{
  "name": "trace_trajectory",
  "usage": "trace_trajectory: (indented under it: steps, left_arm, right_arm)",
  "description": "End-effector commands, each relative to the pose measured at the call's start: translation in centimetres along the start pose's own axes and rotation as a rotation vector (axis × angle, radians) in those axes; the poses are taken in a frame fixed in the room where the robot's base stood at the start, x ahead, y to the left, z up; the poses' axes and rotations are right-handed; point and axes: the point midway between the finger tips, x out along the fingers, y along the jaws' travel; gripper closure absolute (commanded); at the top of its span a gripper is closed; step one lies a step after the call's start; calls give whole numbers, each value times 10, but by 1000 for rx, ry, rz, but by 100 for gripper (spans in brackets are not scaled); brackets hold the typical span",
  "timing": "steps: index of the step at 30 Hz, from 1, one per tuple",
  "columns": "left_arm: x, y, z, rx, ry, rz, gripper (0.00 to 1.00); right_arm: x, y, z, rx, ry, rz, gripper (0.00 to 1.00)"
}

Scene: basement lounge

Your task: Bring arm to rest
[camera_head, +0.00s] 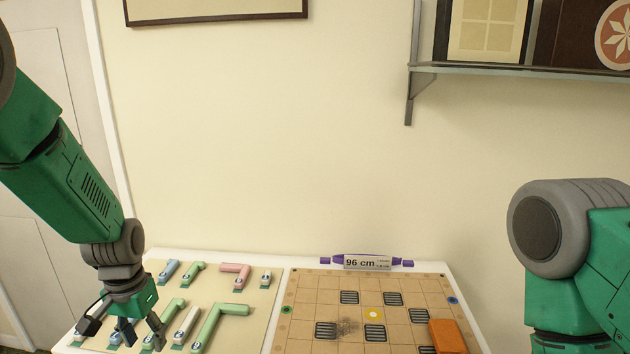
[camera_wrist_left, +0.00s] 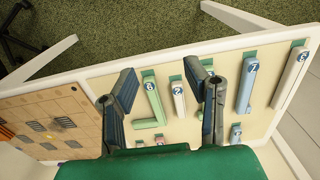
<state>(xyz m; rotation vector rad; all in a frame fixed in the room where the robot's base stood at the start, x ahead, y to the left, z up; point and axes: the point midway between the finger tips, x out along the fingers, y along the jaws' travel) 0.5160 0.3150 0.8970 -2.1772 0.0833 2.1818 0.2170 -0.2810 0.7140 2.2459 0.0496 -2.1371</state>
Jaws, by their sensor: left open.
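My left arm comes in from the left, and its gripper (camera_head: 122,333) hangs over the left part of the table, above a beige board (camera_head: 220,282) of pipe-shaped pieces. Its fingers are spread, with nothing held between them. In the left wrist view the open left gripper (camera_wrist_left: 162,95) frames numbered pieces, with a green L-shaped piece (camera_wrist_left: 153,108) between the fingers. I cannot tell how high the fingers are above the pieces. My right arm (camera_head: 575,260) stands raised at the right edge; its gripper is out of view.
A tan grid board (camera_head: 300,303) with dark slotted tiles covers the table's right part. An orange block (camera_head: 447,337) lies at its right edge. A "96 cm" label (camera_head: 367,262) with purple ends stands behind it. A wall shelf (camera_head: 520,71) hangs upper right.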

Motion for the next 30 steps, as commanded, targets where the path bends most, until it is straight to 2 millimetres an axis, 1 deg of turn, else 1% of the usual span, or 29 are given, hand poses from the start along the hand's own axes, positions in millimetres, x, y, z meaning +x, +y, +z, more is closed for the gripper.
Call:
trace_trajectory:
  steps: [7,10,14,17,20,21,23,24,27,30]
  left_arm:
    - [41,2,23,-8,-6,-20,58]
    - [59,4,38,-10,-4,-30,58]
    - [88,7,65,-13,-1,-42,58]
    - [114,11,93,-14,1,-52,58]
    - [142,17,129,-14,1,-59,58]
    - [153,21,148,-13,2,-59,58]
    - [169,28,181,-12,4,-56,58]
    - [177,32,203,-13,9,-52,58]
    - [187,44,252,-16,22,-36,58]
    - [189,53,281,-23,37,-18,58]
  right_arm:
    - [0,0,0,0,1,0,60]
    - [1,0,0,0,1,0,60]
    - [1,0,0,0,1,0,60]
    - [2,0,0,0,0,0,60]
    - [2,0,0,0,0,0,60]
    - [2,0,0,0,0,0,60]
    - [3,0,0,0,0,0,60]
    - [3,0,0,0,0,0,60]
    - [4,0,0,0,0,0,60]
    - [4,0,0,0,0,0,60]
